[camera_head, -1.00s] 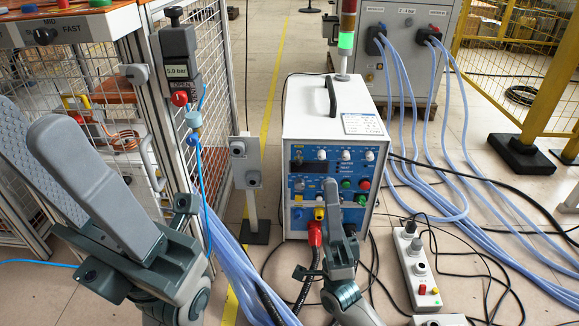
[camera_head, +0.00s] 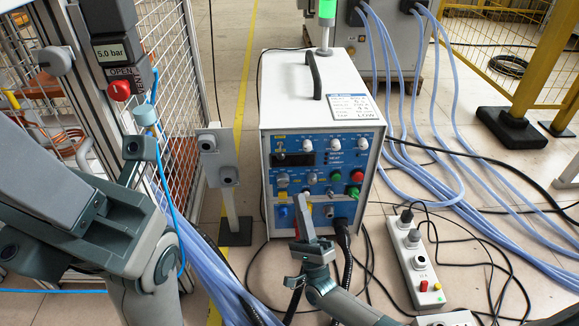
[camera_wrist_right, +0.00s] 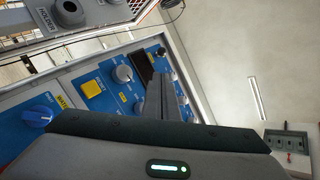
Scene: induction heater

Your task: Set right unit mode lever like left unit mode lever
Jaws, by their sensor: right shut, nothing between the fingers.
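The heater unit (camera_head: 315,110) is a white box with a blue control panel (camera_head: 345,165) facing me. The panel has several knobs and buttons. A blue knob (camera_head: 283,211) with a white pointer sits at its lower left and also shows in the right wrist view (camera_wrist_right: 38,119). My right gripper (camera_head: 301,203) is shut and empty in front of the lower panel, fingers pointing at it. In the right wrist view its fingers (camera_wrist_right: 157,98) overlap the panel beside a grey knob (camera_wrist_right: 123,73). Contact is unclear. I cannot identify either mode lever. My left gripper is out of view.
A white power strip (camera_head: 418,262) and black cables lie on the right floor. Pale blue hoses (camera_head: 450,185) run at right. A yellow post (camera_head: 535,70) stands further right.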

